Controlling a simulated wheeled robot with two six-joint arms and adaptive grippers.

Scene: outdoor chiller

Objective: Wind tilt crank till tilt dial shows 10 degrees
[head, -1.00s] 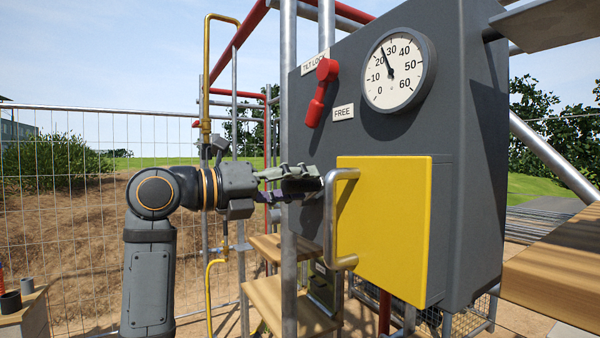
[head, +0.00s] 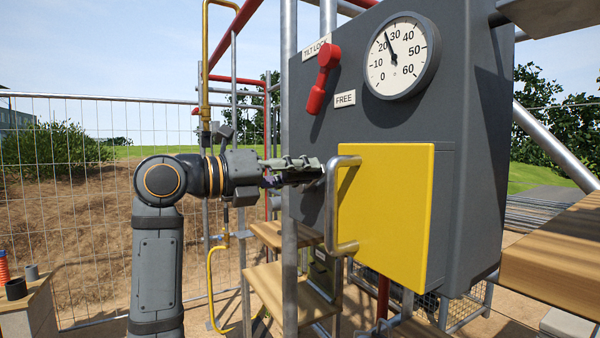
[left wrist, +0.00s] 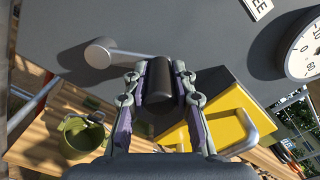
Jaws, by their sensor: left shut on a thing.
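The tilt dial (head: 400,76) is a round white gauge marked 0 to 60 on the grey cabinet. Its needle points between 20 and 30. My left gripper (head: 316,173) reaches to the cabinet face below the red lever. In the left wrist view, my left gripper (left wrist: 158,88) is shut on the dark cylindrical handle of the tilt crank (left wrist: 160,76). A silver crank arm runs from behind the handle to a grey hub (left wrist: 98,52) at the left. The crank is largely hidden in the head view. My right gripper is not in view.
A red tilt lock lever (head: 323,78) hangs down beside the FREE label (head: 345,99). A yellow box (head: 390,215) with a metal bar handle (head: 334,205) sticks out right of my left gripper. A vertical grey pole (head: 289,110) stands close to the arm. Wooden steps (head: 285,288) lie below.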

